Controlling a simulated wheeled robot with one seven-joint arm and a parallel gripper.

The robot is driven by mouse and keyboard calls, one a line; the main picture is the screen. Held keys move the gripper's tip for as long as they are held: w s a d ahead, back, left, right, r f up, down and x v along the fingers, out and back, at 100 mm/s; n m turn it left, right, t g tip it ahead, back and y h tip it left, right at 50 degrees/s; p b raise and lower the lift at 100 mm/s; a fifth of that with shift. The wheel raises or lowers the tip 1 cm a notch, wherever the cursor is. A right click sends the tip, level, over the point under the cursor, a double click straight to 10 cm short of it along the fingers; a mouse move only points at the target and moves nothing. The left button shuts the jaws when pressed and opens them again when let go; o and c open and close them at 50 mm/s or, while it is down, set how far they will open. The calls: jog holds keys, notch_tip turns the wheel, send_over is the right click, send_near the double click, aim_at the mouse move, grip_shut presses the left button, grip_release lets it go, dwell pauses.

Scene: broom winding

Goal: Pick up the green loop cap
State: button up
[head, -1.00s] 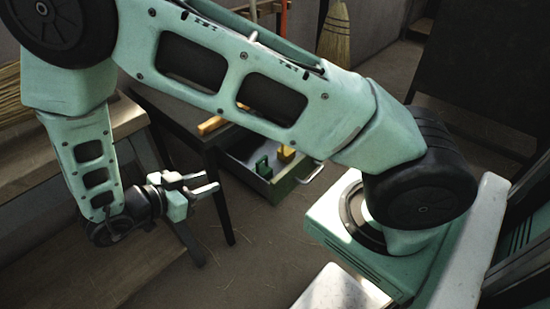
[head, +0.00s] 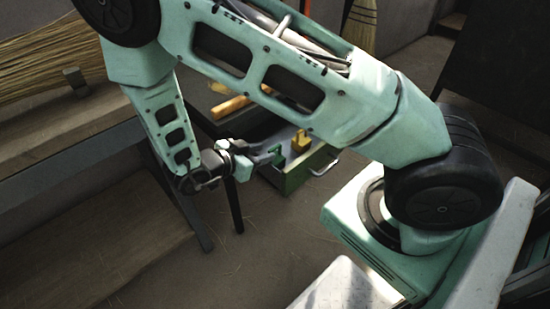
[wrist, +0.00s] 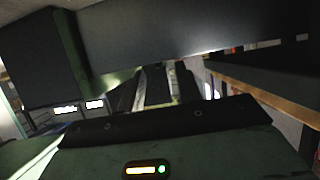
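The green loop cap (head: 277,154) is in the open green drawer (head: 297,181) under the dark table, at its left side. In the head view it is partly covered by my gripper (head: 268,155). My gripper is at the drawer's left edge, with its fingers pointing right toward the cap. Whether they touch it I cannot tell. In the wrist view my gripper's two fingers (wrist: 160,85) show apart, with a dark gap between them. The cap cannot be made out there.
A yellow piece (head: 301,141) stands in the drawer, right of the cap. A yellow-orange object (head: 230,107) lies on the dark table above. A wooden bench (head: 60,130) with broom straw (head: 45,65) is at left. A broom (head: 361,25) stands at the back.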

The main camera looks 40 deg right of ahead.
aim_at(273, 149)
jog(key=b+x, duration=0.1)
jog(key=x, duration=0.4)
jog(key=shift+d+r, duration=0.1)
jog(key=shift+r, duration=0.1)
grip_shut()
